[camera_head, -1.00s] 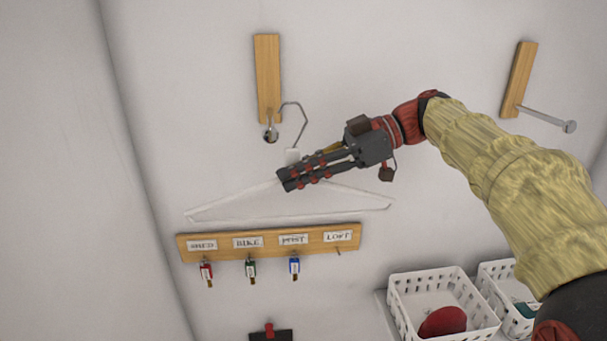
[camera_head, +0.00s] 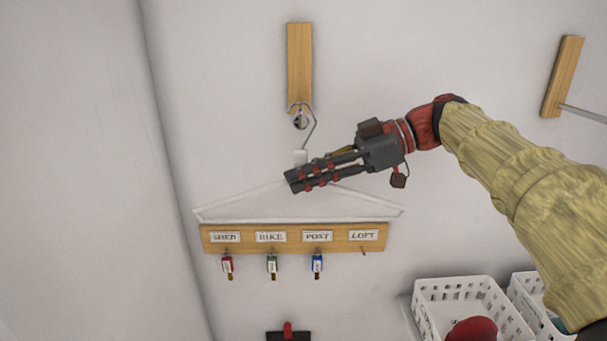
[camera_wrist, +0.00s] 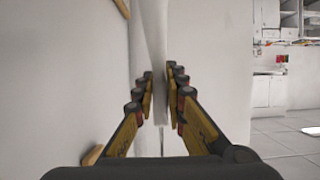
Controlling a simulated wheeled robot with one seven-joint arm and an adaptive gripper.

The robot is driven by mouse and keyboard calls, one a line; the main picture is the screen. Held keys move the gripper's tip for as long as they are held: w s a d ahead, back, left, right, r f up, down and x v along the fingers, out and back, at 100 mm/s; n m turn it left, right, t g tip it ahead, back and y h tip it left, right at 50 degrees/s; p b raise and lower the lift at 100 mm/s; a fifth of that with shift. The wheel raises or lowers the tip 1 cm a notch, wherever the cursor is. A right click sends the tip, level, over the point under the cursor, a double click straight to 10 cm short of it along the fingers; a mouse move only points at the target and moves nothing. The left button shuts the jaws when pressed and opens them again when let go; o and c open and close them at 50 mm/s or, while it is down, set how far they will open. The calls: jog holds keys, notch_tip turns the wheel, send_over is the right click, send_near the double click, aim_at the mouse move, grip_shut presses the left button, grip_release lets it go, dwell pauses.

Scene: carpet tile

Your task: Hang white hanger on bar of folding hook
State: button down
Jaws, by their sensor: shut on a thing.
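The white hanger (camera_head: 350,208) is upright with its wire hook at the top. My gripper (camera_head: 290,182) is shut on it at the neck, just below the hook; the hanger also shows between the fingers in the wrist view (camera_wrist: 157,60). The folding hook (camera_head: 299,121) is a small metal piece at the lower end of a wooden wall plate (camera_head: 299,62). In the head view the hanger's wire hook overlaps this metal piece. I cannot tell whether they touch or whether the wire is over the bar.
A wooden key rack (camera_head: 340,238) with labels and several coloured keys is just below the hanger. A second wooden plate (camera_head: 563,76) with a metal rod is at the upper right. White baskets (camera_head: 425,296) stand at the lower right. Wall around the folding hook is clear.

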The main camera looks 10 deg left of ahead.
jog(key=c, duration=1.8)
grip_release()
jog(key=shift+o, duration=0.3)
